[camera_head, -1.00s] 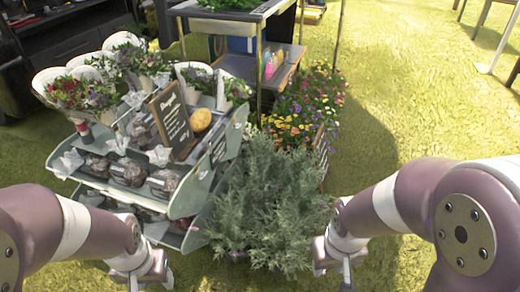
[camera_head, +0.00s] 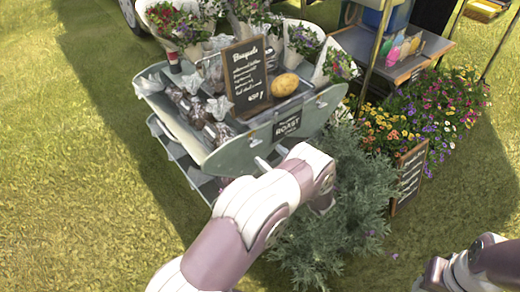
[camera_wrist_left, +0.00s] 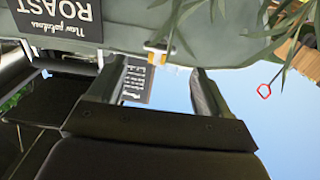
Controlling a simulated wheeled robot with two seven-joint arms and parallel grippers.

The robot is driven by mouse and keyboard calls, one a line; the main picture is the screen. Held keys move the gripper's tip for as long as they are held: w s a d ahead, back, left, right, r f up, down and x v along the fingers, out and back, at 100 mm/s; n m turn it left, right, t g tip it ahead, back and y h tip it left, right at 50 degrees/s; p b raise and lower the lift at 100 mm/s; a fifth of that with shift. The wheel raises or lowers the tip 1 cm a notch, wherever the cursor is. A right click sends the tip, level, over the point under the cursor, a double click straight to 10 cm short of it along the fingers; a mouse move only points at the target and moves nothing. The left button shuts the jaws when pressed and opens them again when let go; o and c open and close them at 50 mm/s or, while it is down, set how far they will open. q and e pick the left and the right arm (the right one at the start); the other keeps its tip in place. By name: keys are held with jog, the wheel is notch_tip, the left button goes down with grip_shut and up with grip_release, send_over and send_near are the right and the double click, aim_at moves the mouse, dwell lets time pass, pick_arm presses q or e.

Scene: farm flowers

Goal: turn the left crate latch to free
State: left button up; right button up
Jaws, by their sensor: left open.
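My left gripper (camera_head: 271,157) is at the front of the grey stand (camera_head: 228,157), just below and left of the ROAST sign (camera_head: 287,125). In the left wrist view its two dark fingers (camera_wrist_left: 156,90) are spread open, with nothing held between them. A small white and yellow fitting (camera_wrist_left: 157,52), which looks like the latch, sits at the stand's edge ahead of the gap between the fingertips. It appears apart from them. I cannot make out the latch in the head view, nor tell which way it is turned.
A green bush (camera_head: 340,205) grows close beside my left arm. A chalkboard (camera_head: 409,178) and bright flowers (camera_head: 430,115) are farther right. Open grass (camera_head: 70,180) lies to the left.

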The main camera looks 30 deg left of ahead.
aim_at(258, 144)
pick_arm(q)
jog(key=b+x, duration=0.1)
jog(key=x, duration=0.4)
jog(key=shift+w+a+f+b, duration=0.1)
jog(key=shift+a+b, duration=0.15)
jog(key=shift+b, duration=0.05)
jog(key=shift+w+a, duration=0.2)
jog(key=shift+a, duration=0.3)
jog(key=c, duration=1.1)
jog(key=shift+o, duration=0.3)
